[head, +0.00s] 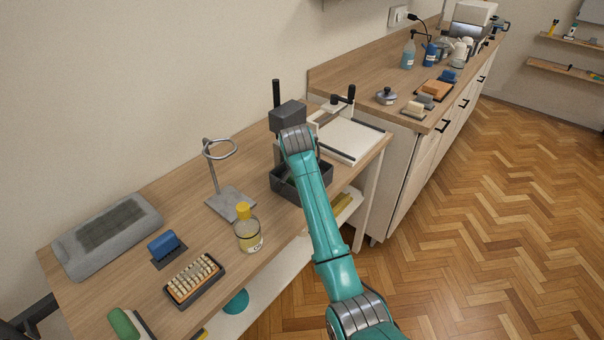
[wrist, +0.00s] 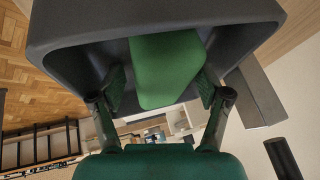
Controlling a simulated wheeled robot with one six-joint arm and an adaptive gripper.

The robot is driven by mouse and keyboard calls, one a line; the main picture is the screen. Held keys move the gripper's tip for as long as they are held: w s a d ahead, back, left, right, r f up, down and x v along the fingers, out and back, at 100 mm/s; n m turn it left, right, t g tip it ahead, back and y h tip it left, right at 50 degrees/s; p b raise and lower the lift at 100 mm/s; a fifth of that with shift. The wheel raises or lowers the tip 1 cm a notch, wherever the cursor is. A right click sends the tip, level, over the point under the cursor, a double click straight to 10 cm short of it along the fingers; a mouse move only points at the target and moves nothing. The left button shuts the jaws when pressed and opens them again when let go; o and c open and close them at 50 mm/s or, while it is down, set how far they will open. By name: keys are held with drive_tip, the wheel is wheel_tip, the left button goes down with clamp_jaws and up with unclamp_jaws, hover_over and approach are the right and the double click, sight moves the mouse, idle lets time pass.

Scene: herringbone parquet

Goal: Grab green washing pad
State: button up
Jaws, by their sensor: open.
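The green washing pad (wrist: 167,66) is inside a dark grey open bin (wrist: 75,25) in the wrist view. My gripper (wrist: 160,86) is open, with one finger on each side of the pad. I cannot tell whether the fingers touch it. In the head view the bin (head: 286,190) stands on the wooden workbench, and my arm covers part of it. My gripper and most of the bin's inside are hard to make out there.
A ring stand (head: 230,198), a yellow-capped bottle (head: 248,232) and a brush block (head: 195,277) stand left of the bin. A white board with a dark edge (head: 350,138) lies behind it to the right. Parquet floor (head: 480,230) is clear at right.

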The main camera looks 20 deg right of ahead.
drive_tip(key=shift+f, duration=0.1)
drive_tip(key=c, duration=1.1)
drive_tip(key=shift+o, duration=0.2)
